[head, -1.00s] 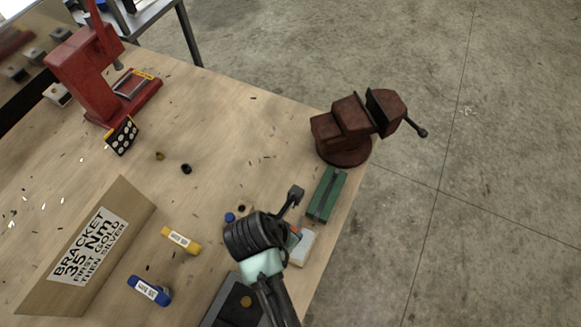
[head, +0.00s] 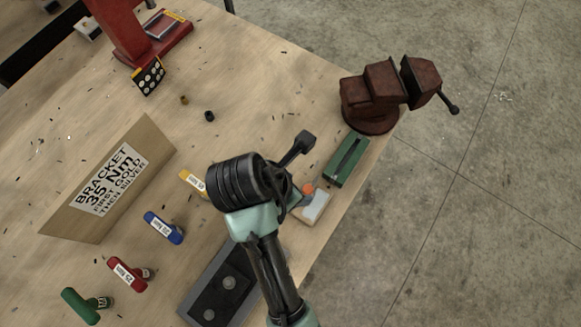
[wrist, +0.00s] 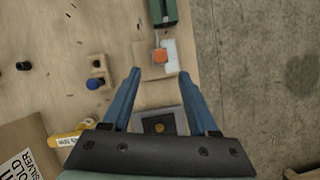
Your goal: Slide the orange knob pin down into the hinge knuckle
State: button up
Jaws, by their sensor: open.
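The orange knob (wrist: 160,55) lies ahead of my open fingers in the wrist view, beside a pale grey-white block (wrist: 171,58). In the head view the orange knob (head: 308,188) shows just right of my wrist, next to the pale block (head: 315,206). My gripper (wrist: 160,72) is open with nothing between its blue fingers. Its fingertips point toward the knob, with a gap in the picture. In the head view my wrist hides the fingers. I cannot clearly make out the hinge knuckle, or whether the pin is seated in anything.
A green block (head: 346,160) and a rust-red vise (head: 385,95) stand beyond the knob near the table's right edge. A dark grey tray (head: 215,285) lies below. Yellow, blue (head: 163,228), red and green handles and a cardboard sign (head: 105,185) are left.

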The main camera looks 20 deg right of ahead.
jog(key=w+a+r+m+t+y, duration=0.15)
jog(key=w+r+m+t, duration=0.35)
jog(key=r, duration=0.5)
jog(key=w+a+r+m+t, duration=0.2)
jog(key=w+r+m+t, duration=0.15)
jog(key=w+r, duration=0.55)
jog(key=w+a+r+m+t, duration=0.1)
jog(key=w+r+m+t, duration=0.3)
jog(key=r, duration=0.8)
jog(key=s+a+r+m+t, duration=0.1)
jog(key=s+r+m+t, duration=0.2)
jog(key=r, duration=0.7)
jog(key=s+r+m+t+y, duration=0.1)
jog(key=s+r+m+t, duration=0.2)
jog(key=r, duration=0.7)
jog(key=s+a+r+m+t+y, duration=0.1)
jog(key=s+r+m+t, duration=0.3)
jog(key=r+t, duration=0.3)
notch_tip(320, 180, up, 3)
jog(key=shift+s+a+r, duration=0.1)
jog(key=shift+s+a, duration=0.25)
jog(key=shift+s, duration=0.15)
jog(key=shift+y, duration=0.25)
notch_tip(320, 180, down, 4)
jog(key=b, duration=0.4)
jog(key=shift+w+f, duration=0.1)
jog(key=shift+f, duration=0.15)
